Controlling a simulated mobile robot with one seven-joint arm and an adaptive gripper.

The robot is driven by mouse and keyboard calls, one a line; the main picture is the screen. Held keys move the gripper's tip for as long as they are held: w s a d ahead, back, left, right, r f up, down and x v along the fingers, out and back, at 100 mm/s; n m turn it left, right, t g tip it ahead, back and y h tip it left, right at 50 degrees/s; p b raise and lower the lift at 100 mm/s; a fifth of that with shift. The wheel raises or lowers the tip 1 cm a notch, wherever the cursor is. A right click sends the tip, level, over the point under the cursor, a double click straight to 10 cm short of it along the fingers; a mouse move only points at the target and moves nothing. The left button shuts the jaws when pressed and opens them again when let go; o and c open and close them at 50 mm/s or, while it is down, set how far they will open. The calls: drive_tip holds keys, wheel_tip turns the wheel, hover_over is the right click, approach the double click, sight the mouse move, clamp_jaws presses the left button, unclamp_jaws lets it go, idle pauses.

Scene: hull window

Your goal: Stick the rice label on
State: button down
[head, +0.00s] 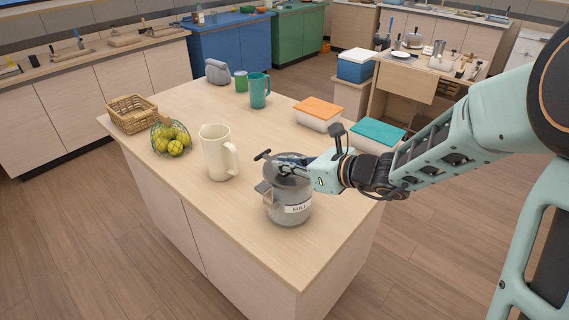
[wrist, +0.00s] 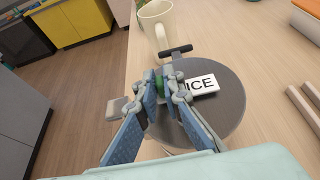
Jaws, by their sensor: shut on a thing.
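A grey metal canister (head: 290,207) stands upright near the front corner of the wooden island. Its front bears a white label reading "FULL" (head: 298,209), and a block-like clasp juts from its left side. My gripper (head: 284,166) is over the canister's round top. In the wrist view the fingers (wrist: 160,86) are shut on the rice label (wrist: 203,85), a white piece showing "ICE". The fingers hide its left end, and a bit of green shows between them. The label appears over the grey lid (wrist: 228,112); I cannot tell whether it touches. A black T-shaped bar (wrist: 176,51) is beyond the fingertips.
A cream pitcher (head: 217,155) stands just left of the canister. Orange-lidded (head: 320,112) and teal-lidded (head: 376,134) boxes are behind. The island's middle is clear.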

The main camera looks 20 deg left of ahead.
drive_tip(key=shift+f+b, duration=0.35)
drive_tip(key=shift+f, duration=0.1)
idle(0.5)
drive_tip(key=c, duration=2)
unclamp_jaws()
drive_tip(key=shift+d, duration=0.15)
drive_tip(key=v, duration=1.1)
drive_tip(key=shift+s+d+r, duration=0.2)
drive_tip(key=shift+s+d, duration=0.05)
drive_tip(key=shift+s, duration=0.05)
